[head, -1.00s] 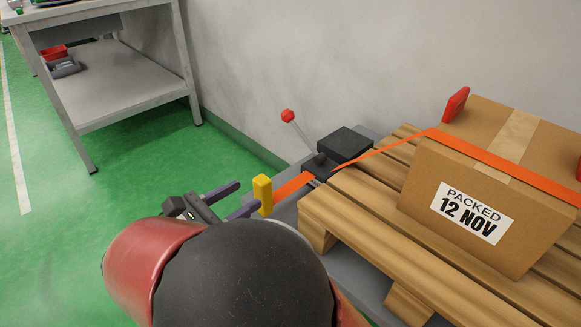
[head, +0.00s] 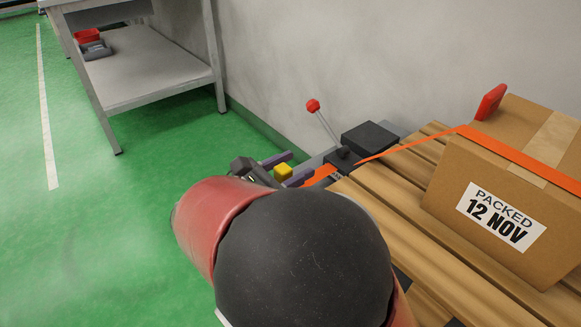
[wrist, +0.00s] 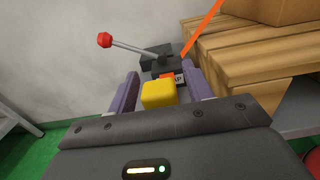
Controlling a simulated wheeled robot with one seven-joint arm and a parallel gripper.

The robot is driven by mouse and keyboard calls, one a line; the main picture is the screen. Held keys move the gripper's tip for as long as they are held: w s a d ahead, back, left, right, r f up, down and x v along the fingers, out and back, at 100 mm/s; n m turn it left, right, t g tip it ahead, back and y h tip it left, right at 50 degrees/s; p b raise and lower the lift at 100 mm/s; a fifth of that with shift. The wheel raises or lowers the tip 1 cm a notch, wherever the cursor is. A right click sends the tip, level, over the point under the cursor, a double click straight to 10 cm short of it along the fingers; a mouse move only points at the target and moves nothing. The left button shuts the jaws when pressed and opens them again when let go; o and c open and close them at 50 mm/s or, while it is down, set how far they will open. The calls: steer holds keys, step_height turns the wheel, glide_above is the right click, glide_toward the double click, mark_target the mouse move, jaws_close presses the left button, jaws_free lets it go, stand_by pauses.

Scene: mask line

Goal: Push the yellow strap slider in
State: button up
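The yellow strap slider (head: 283,172) is a small yellow block at the outer end of the short orange strap piece (head: 322,175). In the wrist view the slider (wrist: 158,94) sits between the two purple fingers of my gripper (wrist: 158,88). The fingers stand apart on either side of it, with what look like narrow gaps, so my gripper (head: 287,169) looks open around it. The black strap tensioner (head: 344,158) is just beyond, with a red-knobbed lever (head: 313,106) tilted up to the left. A label behind the slider is partly hidden.
A wooden pallet (head: 400,205) carries a cardboard box (head: 470,170) with an orange strap (head: 520,160) over it. A grey wall (head: 300,50) runs behind. A grey workbench (head: 150,80) stands at the upper left; green floor is clear at the left.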

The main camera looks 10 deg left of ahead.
jaws_close()
steer(key=p+x, duration=0.3)
steer(key=x, duration=0.6)
steer(key=shift+w+d, duration=0.1)
steer(key=shift+o, duration=0.3)
jaws_free()
steer(key=shift+w+d, duration=0.1)
steer(key=v, duration=0.8)
